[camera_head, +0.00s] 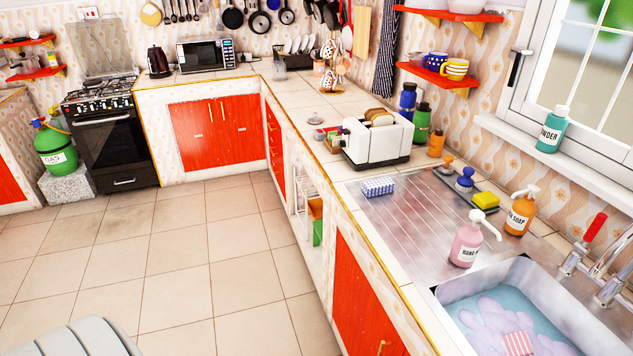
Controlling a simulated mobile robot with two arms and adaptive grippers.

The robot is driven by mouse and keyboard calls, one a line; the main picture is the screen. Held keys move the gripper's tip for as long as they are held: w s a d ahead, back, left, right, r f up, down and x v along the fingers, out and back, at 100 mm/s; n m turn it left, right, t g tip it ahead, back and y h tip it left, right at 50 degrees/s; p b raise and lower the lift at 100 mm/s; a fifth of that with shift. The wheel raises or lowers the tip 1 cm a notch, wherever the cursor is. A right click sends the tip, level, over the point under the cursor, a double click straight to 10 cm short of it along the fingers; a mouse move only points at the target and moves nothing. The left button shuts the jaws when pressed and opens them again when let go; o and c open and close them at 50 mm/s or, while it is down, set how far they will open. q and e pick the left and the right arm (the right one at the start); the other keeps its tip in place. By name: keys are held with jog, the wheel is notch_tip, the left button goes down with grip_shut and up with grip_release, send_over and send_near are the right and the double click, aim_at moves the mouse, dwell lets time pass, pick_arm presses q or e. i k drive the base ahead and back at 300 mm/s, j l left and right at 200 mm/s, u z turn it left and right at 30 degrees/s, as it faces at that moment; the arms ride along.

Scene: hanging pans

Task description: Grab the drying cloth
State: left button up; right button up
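Several cloth-like things are in view, and I cannot tell which one is the drying cloth. A pink and white striped item (518,343) lies in the foamy sink. Neither of my grippers shows in this view.
A white toaster (365,143) with bread and several bottles stand on the counter before the hanging cloths. A pink soap bottle (467,238) stands between drainboard and sink (447,291). Red shelves (440,74) stick out from the wall. The tiled floor (200,250) is open.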

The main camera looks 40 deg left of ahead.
aim_at(378, 187)
jog(key=u, duration=0.75)
jog(key=z, duration=0.2)
jog(key=i+j+z, duration=0.2)
jog(key=j+z, duration=0.25)
jog(key=i+j+z, duration=0.15)
jog(key=z, duration=0.3)
jog(key=j+z, duration=0.45)
jog(key=k+j+z, duration=0.1)
jog(key=j+z, duration=0.35)
jog(key=j, duration=2.1)
